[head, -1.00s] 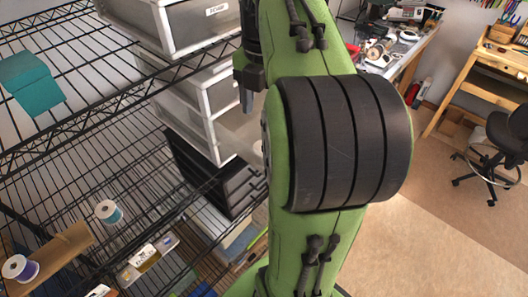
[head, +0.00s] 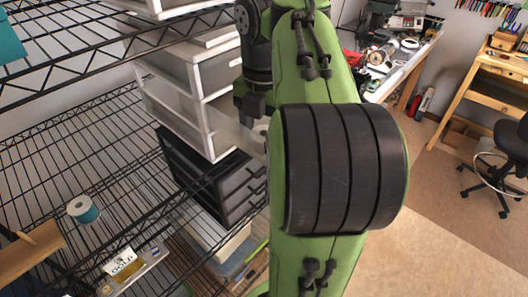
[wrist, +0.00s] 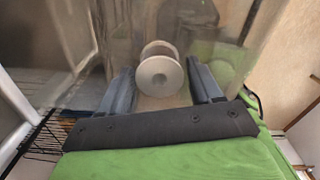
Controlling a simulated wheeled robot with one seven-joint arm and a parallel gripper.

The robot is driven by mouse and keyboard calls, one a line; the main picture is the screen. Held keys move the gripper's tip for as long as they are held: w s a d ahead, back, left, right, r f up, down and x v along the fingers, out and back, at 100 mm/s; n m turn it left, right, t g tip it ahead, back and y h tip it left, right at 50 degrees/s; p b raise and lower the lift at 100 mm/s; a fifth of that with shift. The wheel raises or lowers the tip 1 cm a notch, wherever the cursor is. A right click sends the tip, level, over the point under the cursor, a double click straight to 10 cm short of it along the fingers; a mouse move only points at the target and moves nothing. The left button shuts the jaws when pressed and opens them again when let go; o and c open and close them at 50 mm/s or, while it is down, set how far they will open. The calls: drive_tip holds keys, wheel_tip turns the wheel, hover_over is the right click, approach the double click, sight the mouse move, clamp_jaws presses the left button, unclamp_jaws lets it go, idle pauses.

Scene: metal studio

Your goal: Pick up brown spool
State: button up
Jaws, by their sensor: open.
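A spool (wrist: 160,72) with a pale round flange and a small centre hole shows in the wrist view, with a brownish tone behind the flange. It lies between and just beyond the two fingers of my gripper (wrist: 158,84). The fingers are apart, one on each side, and no grip on it shows. In the head view my gripper (head: 250,108) points down beside the white drawers, partly hidden by my arm. A pale round end of a spool (head: 260,131) shows just below it, mostly hidden by my green arm.
White drawer units (head: 185,105) and a black drawer unit (head: 210,175) stand close left of my gripper. Wire shelves (head: 75,150) fill the left, with a teal spool (head: 82,209) and a wooden piece (head: 30,250). Open floor (head: 440,225) lies to the right.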

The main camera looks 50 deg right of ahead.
wheel_tip(320, 180, down, 2)
drive_tip(key=shift+f+b, duration=0.1)
drive_tip(key=shift+b, duration=0.35)
drive_tip(key=shift+r, duration=0.2)
drive_tip(key=c, duration=0.8)
drive_tip(key=shift+r, duration=0.1)
drive_tip(key=shift+d+r+p, duration=0.2)
drive_tip(key=shift+r+p, duration=0.35)
drive_tip(key=shift+p, duration=0.35)
wheel_tip(320, 180, up, 11)
drive_tip(key=p, duration=1.1)
drive_tip(key=d, duration=1.9)
drive_tip(key=shift+w+d+f, duration=0.25)
drive_tip(key=shift+f, duration=0.1)
